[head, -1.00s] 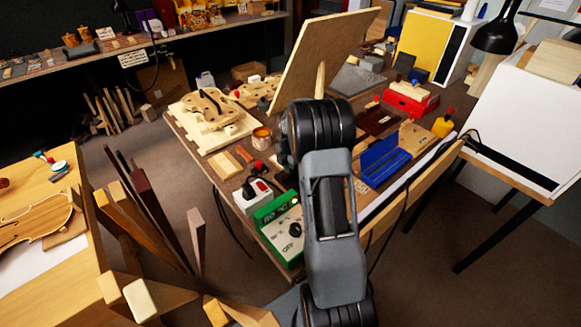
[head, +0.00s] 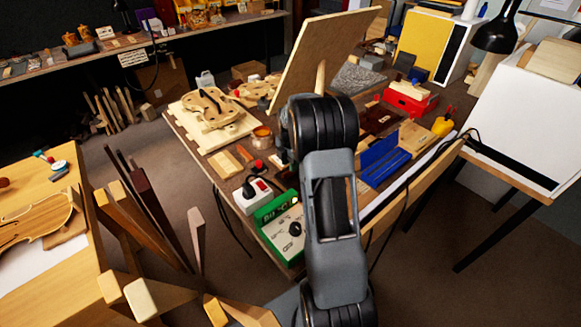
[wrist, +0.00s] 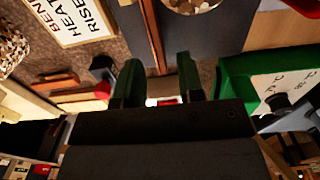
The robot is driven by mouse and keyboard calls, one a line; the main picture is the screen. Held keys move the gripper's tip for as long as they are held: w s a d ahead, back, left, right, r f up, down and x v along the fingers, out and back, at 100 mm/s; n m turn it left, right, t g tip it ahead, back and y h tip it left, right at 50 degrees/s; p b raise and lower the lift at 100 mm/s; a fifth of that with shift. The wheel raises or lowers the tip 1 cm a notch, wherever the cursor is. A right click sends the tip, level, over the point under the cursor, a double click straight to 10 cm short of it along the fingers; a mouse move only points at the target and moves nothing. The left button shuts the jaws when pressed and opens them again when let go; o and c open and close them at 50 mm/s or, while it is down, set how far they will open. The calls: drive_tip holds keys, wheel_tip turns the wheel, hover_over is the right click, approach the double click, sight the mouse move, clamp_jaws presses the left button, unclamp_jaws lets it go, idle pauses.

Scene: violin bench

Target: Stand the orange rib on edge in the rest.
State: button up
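My gripper (wrist: 157,85) shows in the wrist view with its two green-tipped fingers apart and nothing clearly held between them. In the head view my own arm hides it. A thin reddish-brown strip (wrist: 153,35) lies beyond the fingers, in line with the gap, on or beside a dark grey surface; I cannot tell whether it is the orange rib. No piece that is plainly the orange rib shows in the head view. A blue slotted holder (head: 383,160) stands on the bench right of my arm; I cannot tell whether it is the rest.
A green control box (head: 280,222) sits at the bench's near edge and shows at right in the wrist view (wrist: 238,70). A large tilted board (head: 325,55) and violin body (head: 205,108) stand behind. A red box (head: 408,100) is back right. A lettered sign (wrist: 75,18) is upper left.

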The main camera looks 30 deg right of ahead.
wheel_tip(320, 180, up, 12)
drive_tip(key=shift+f, duration=0.25)
idle(0.6)
